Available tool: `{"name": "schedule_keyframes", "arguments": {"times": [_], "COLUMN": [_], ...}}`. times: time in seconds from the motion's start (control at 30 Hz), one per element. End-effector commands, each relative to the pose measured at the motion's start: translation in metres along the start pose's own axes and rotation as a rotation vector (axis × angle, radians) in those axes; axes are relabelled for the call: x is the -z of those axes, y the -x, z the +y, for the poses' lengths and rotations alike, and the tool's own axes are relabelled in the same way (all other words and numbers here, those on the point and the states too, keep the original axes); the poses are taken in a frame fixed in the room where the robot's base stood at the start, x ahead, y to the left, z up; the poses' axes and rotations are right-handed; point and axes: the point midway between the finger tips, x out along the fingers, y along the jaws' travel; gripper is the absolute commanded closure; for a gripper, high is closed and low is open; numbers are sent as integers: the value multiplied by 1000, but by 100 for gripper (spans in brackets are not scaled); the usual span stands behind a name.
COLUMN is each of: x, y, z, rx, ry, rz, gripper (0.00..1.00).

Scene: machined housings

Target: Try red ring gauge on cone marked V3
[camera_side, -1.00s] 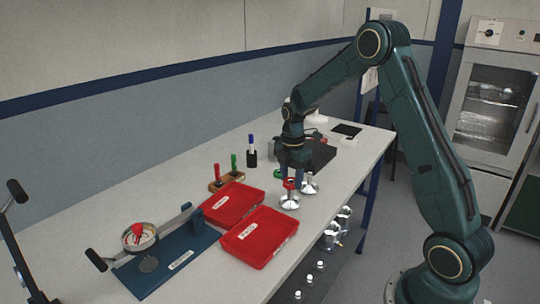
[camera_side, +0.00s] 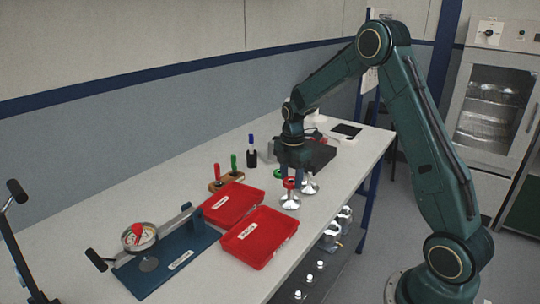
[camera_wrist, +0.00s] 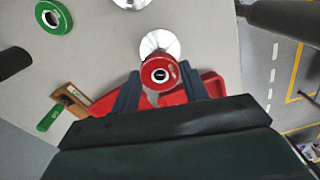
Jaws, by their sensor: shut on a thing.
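My gripper (camera_side: 290,174) is shut on the red ring gauge (camera_wrist: 160,73), which shows between the two fingers in the wrist view. In the side view the red ring (camera_side: 289,183) is at the top of a shiny metal cone (camera_side: 290,203). The same cone (camera_wrist: 160,42) shows just beyond the ring in the wrist view. I cannot tell whether the ring touches the cone. A second metal cone (camera_side: 311,186) stands behind to the right; part of it (camera_wrist: 131,3) shows at the wrist view's top edge. I can read no V3 mark on either cone.
A green ring (camera_wrist: 53,16) lies on the table. Two red trays (camera_side: 258,237) (camera_side: 232,204) stand left of the cones.

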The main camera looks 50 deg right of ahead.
Motion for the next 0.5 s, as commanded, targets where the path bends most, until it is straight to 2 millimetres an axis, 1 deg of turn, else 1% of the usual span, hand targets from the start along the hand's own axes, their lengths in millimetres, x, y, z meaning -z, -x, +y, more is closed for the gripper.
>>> {"name": "schedule_keyframes", "arguments": {"times": [0.5], "x": [0], "y": [15], "z": [0], "rx": [-2], "ry": [0], "rz": [0], "gripper": [82]}}
